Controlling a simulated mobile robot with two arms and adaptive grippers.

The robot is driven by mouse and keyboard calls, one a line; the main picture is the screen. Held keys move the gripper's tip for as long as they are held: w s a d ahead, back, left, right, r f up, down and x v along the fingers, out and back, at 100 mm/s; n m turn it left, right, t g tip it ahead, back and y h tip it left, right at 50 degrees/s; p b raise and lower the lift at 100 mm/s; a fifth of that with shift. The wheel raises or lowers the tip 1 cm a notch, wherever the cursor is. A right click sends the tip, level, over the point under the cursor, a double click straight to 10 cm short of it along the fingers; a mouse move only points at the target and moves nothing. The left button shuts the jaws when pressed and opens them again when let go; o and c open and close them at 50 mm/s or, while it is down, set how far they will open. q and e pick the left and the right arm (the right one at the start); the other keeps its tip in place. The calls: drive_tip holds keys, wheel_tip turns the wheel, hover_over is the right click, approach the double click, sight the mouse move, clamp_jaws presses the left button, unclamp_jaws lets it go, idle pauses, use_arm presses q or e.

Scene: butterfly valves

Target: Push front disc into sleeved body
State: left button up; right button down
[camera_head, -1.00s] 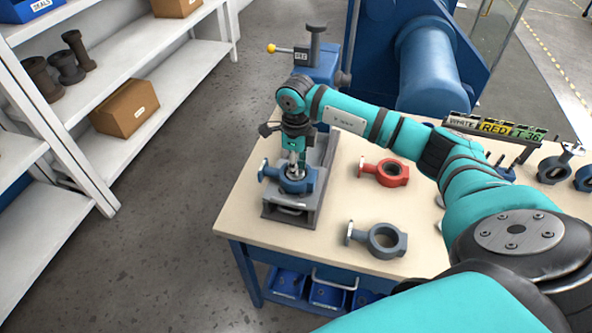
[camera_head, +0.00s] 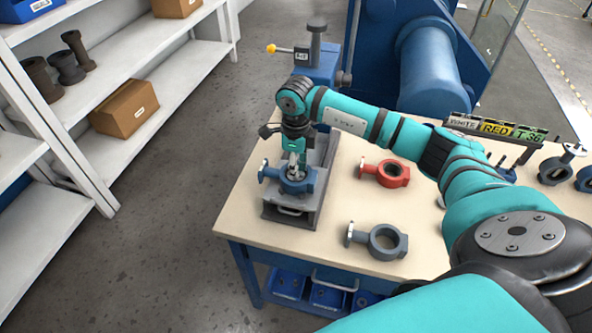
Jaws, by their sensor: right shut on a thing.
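A blue valve body (camera_head: 303,186) lies flat on a grey fixture (camera_head: 277,212) at the left end of the workbench, its flanged neck pointing left. My right gripper (camera_head: 296,172) reaches straight down into the ring of this body. Its fingers are close together at the opening. The disc is too small and too hidden by the fingers to make out, and so is any sleeve inside the ring. My left gripper is not in view.
A red valve body (camera_head: 386,172) and a grey valve body (camera_head: 386,243) lie on the workbench (camera_head: 345,205) to the right. A blue press-like device (camera_head: 316,62) stands behind the fixture.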

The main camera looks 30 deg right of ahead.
drive_tip(key=c, duration=1.2)
unclamp_jaws()
drive_tip(key=shift+r, duration=0.1)
drive_tip(key=shift+r+p, duration=2.15)
drive_tip(key=shift+r, duration=1.35)
